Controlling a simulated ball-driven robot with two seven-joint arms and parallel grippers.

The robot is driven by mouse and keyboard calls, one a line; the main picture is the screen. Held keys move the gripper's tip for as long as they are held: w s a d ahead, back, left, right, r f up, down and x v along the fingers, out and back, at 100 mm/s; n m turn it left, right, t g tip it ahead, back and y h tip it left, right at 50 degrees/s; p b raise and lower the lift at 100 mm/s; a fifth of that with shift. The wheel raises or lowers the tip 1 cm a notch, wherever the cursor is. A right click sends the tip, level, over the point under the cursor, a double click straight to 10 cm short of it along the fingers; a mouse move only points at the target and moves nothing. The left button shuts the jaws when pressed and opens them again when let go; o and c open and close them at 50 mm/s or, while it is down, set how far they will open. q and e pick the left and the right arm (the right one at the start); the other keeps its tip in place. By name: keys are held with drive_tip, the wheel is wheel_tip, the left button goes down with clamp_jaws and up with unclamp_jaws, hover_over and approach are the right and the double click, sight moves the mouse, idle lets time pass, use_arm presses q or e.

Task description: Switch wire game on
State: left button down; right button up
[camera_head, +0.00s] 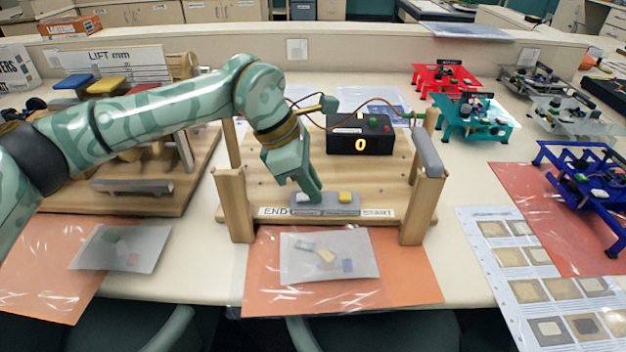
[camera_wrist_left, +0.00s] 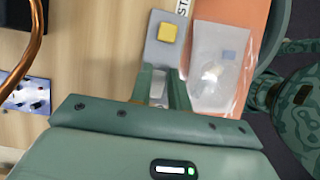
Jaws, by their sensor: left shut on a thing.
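The wire game has a wooden board (camera_head: 260,180) with posts and a bent copper wire. Its black box (camera_head: 340,143) has a lit yellow 0 and red and green buttons on top. At the board's front edge lies a grey bar (camera_head: 328,210), also in the left wrist view (camera_wrist_left: 152,52). It carries a yellow piece (camera_head: 345,197) at its right and a white piece (camera_wrist_left: 157,90) at its left. My left gripper (camera_head: 309,194) reaches down onto the bar's left part. Its fingers are shut on the white piece, partly hidden by them. My right gripper is out of view.
A clear bag (camera_head: 330,256) with small parts lies on an orange sheet in front of the board. The LIFT game (camera_head: 115,200) stands left, under my left arm. Red, teal and blue frames (camera_head: 590,185) stand right.

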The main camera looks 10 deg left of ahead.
use_arm(q)
drive_tip(key=c, duration=1.3)
unclamp_jaws()
drive_tip(key=shift+r, duration=0.15)
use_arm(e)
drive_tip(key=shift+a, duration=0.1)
use_arm(q)
drive_tip(key=p+v, duration=0.4)
drive_tip(key=v, duration=1.2)
drive_tip(key=shift+r+p, duration=0.1)
drive_tip(key=shift+p, duration=0.2)
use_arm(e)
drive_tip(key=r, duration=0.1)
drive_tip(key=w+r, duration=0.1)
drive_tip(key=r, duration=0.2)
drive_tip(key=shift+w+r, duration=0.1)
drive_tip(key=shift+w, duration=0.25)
